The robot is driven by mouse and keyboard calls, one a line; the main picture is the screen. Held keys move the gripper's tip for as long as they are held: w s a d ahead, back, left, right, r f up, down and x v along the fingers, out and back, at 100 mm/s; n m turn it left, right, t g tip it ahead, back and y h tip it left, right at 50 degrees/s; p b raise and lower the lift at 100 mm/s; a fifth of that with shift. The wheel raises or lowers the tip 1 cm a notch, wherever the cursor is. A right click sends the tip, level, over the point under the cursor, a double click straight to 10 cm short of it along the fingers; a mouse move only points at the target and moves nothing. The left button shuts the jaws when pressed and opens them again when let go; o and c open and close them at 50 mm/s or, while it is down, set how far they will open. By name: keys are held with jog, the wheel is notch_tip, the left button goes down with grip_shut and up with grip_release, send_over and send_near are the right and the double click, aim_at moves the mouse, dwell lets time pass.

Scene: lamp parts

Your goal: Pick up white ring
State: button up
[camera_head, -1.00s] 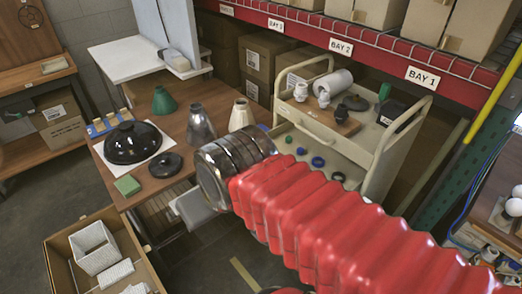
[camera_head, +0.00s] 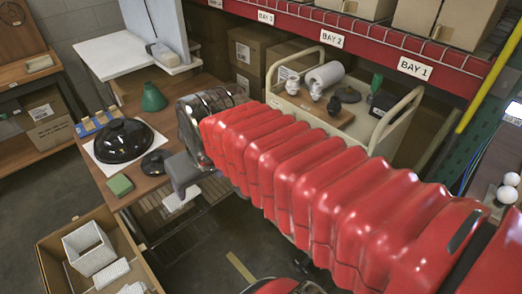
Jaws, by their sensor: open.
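I cannot make out a white ring in this view. My red-sleeved arm covers the front of the cream cart (camera_head: 402,112), and the small rings there are hidden behind it. My gripper (camera_head: 184,174) shows only in part, as a grey block below the silver wrist, in front of the wooden table's right side. It is open, and I see nothing held in it. Its fingertips are not clear.
The wooden table (camera_head: 150,188) holds a black dome (camera_head: 122,140), a black disc (camera_head: 154,163), a green cone (camera_head: 153,98) and a green block (camera_head: 120,185). An open cardboard box (camera_head: 50,262) with white baskets stands at front left. Red shelving (camera_head: 370,53) runs behind the cart.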

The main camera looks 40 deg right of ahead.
jog(key=w+d+f+m+g, duration=0.1)
jog(key=w+d+f, duration=0.2)
jog(key=w+d, duration=0.6)
jog(key=w+d+f+m+g, duration=0.15)
jog(key=w+d, duration=0.45)
jog(key=d, duration=0.7)
jog(key=d+f, duration=0.6)
jog(key=d, duration=0.4)
jog(key=shift+w+d+f+m+h, duration=0.35)
jog(key=shift+w+d+h, duration=0.05)
jog(key=shift+w, duration=0.05)
jog(key=shift+t, duration=0.25)
jog(key=shift+x, duration=4.1)
jog(key=shift+f, duration=0.1)
jog(key=shift+x, duration=2.65)
jog(key=shift+c, duration=0.7)
